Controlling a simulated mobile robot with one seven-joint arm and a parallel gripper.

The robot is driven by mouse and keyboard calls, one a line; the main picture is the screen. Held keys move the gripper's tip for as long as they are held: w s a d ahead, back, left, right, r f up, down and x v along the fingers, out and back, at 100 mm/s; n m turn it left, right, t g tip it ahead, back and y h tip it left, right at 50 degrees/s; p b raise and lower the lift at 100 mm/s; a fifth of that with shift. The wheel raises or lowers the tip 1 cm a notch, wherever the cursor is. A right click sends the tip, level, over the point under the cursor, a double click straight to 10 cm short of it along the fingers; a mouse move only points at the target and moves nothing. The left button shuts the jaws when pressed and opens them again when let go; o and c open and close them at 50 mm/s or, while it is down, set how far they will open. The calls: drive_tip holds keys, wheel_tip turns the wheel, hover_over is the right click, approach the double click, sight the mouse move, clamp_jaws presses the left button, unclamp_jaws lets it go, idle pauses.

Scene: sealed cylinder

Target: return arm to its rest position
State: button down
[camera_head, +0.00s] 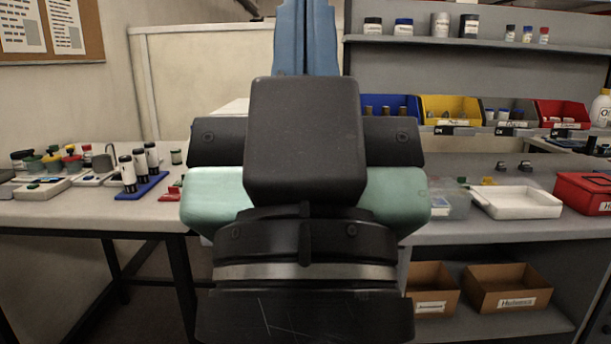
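Large black and teal parts of my own arm (305,145) fill the middle of the head view, close to the camera. They hide the centre of the bench behind. I see no gripper fingers in this view, so whether my gripper holds anything does not show. Three black-and-white cylinders (128,174) stand upright in a blue rack (142,191) on the left table, apart from my arm.
Small instruments (42,188) crowd the left table (90,216). On the right bench are a white tray (516,202) and a red box (583,193). Yellow (449,109) and red (562,113) bins line a shelf. Cardboard boxes (508,289) sit below.

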wheel_tip(320, 180, up, 29)
drive_tip(key=p, duration=2.6)
drive_tip(key=shift+f, duration=0.15)
